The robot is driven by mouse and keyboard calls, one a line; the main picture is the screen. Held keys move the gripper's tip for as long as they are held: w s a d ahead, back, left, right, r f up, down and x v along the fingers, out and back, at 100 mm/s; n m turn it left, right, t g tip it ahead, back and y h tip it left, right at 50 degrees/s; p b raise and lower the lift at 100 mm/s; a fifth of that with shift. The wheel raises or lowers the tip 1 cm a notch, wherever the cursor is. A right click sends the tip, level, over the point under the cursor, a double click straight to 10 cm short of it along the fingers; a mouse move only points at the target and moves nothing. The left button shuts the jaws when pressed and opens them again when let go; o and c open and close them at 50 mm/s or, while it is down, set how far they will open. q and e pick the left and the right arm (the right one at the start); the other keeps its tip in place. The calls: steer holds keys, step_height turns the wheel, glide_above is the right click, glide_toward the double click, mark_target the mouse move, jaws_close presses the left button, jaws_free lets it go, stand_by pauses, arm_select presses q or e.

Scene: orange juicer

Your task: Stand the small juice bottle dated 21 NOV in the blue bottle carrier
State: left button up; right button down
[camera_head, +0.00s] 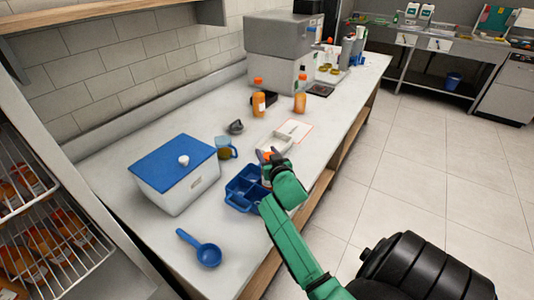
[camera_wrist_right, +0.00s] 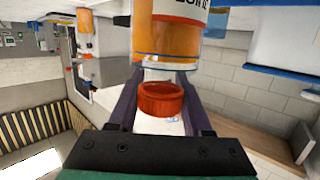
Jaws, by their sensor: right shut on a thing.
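My right gripper (camera_head: 268,157) is over the far right side of the blue bottle carrier (camera_head: 238,201) on the counter. In the right wrist view, its fingers (camera_wrist_right: 165,105) are shut around the clear neck and orange-red cap of a juice bottle (camera_wrist_right: 168,40). The bottle has orange juice and a white label with dark print, cut off by the frame edge, so I cannot read a date. In the head view the hand and arm mostly hide this bottle, and I cannot tell whether it touches the carrier. My left gripper is out of view.
Two orange juice bottles (camera_head: 258,103) (camera_head: 300,97) stand farther back near a grey machine (camera_head: 285,40). A white box with a blue lid (camera_head: 170,160), a jug (camera_head: 225,148), a blue ladle (camera_head: 207,254) and a white tray (camera_head: 273,143) share the counter.

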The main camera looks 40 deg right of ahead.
steer(key=shift+c, duration=1.7)
jaws_free()
steer(key=b+v, duration=0.1)
steer(key=v, duration=1.1)
steer(key=shift+r, duration=0.2)
